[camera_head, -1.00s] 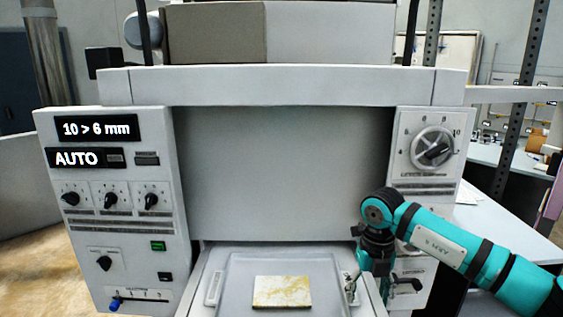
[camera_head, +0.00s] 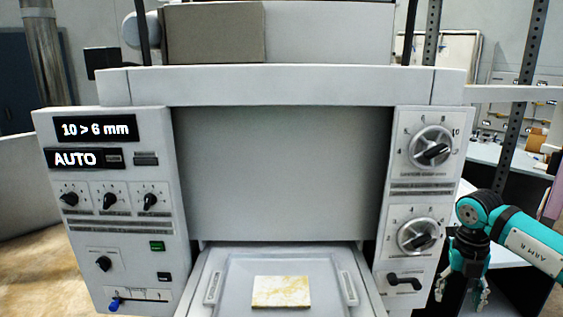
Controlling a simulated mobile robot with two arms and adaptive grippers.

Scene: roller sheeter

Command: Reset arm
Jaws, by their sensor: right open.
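My right gripper (camera_head: 462,294) hangs fingers-down at the lower right of the head view, to the right of the roller sheeter (camera_head: 285,88). Its fingers are apart and nothing shows between them. My teal right arm comes in from the right edge. My left gripper is not in view. A flat, pale yellowish square piece (camera_head: 281,291) lies on the grey tray (camera_head: 240,270) at the front of the sheeter. The right panel's lower dial (camera_head: 419,237) and black crank handle (camera_head: 405,281) are uncovered.
The left panel (camera_head: 117,230) carries displays reading "10 > 6 mm" and "AUTO", several knobs and a green button (camera_head: 157,246). A white table (camera_head: 500,225) and a dark upright post (camera_head: 520,110) stand at the right, close behind my arm.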

